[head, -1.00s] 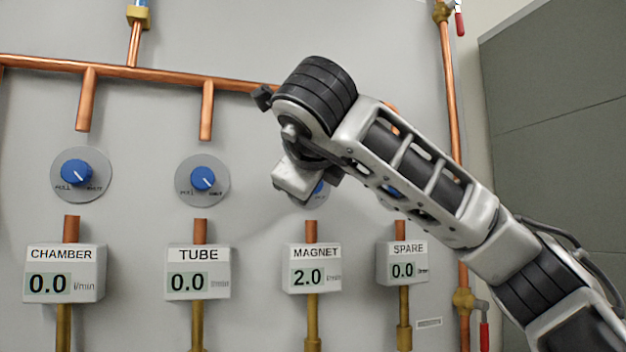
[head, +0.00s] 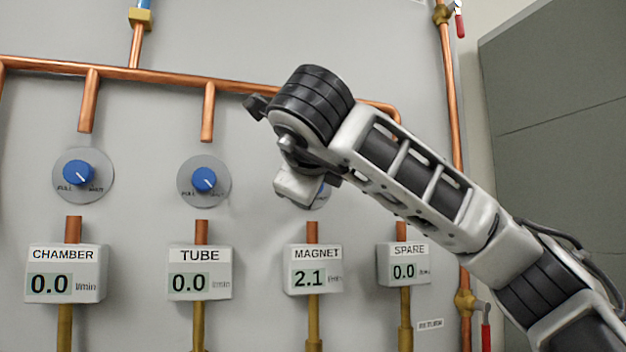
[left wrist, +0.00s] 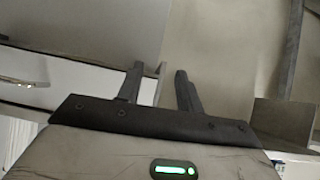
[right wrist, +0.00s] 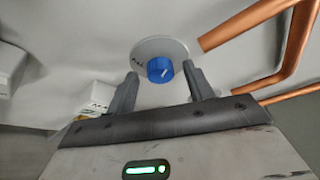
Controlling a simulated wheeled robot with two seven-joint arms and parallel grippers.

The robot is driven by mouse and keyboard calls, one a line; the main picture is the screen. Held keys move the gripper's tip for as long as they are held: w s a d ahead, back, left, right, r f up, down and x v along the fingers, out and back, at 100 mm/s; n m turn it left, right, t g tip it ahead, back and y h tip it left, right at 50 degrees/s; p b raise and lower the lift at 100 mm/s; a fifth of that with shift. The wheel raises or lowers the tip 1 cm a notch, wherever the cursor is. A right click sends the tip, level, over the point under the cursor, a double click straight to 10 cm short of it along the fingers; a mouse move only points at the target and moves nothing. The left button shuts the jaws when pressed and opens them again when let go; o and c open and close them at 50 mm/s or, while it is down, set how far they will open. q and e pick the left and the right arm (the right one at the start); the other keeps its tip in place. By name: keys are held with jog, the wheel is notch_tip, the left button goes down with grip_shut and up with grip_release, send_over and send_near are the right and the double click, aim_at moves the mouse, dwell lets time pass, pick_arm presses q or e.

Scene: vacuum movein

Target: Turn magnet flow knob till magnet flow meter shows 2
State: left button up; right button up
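The magnet flow meter (head: 313,279) reads 2.1 in the head view. The magnet flow knob (right wrist: 160,69) is blue on a round grey dial plate (right wrist: 150,47). In the head view my right arm hides most of this knob. My right gripper (right wrist: 160,75) faces it with the fingers apart, one on each side of the knob. A gap shows between each finger and the knob in the right wrist view. My left gripper (left wrist: 158,70) is open and empty, and out of the head view.
Chamber (head: 63,283) and tube (head: 199,283) meters read 0.0, each below its own blue knob. The spare meter (head: 403,271) reads 0.0 beside the magnet meter. Copper pipes (right wrist: 297,45) run close to the right of the magnet dial.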

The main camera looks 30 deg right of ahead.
pick_arm(q)
jog(key=b, duration=0.2)
jog(key=f+b, duration=0.1)
jog(key=d+f+b, duration=0.1)
jog(key=b, duration=0.1)
jog(key=shift+w+b, duration=0.25)
jog(key=shift+b, duration=0.05)
pick_arm(e)
jog(key=v, duration=1.6)
pick_arm(q)
jog(key=shift+t, duration=0.3)
pick_arm(e)
jog(key=shift+d, duration=0.1)
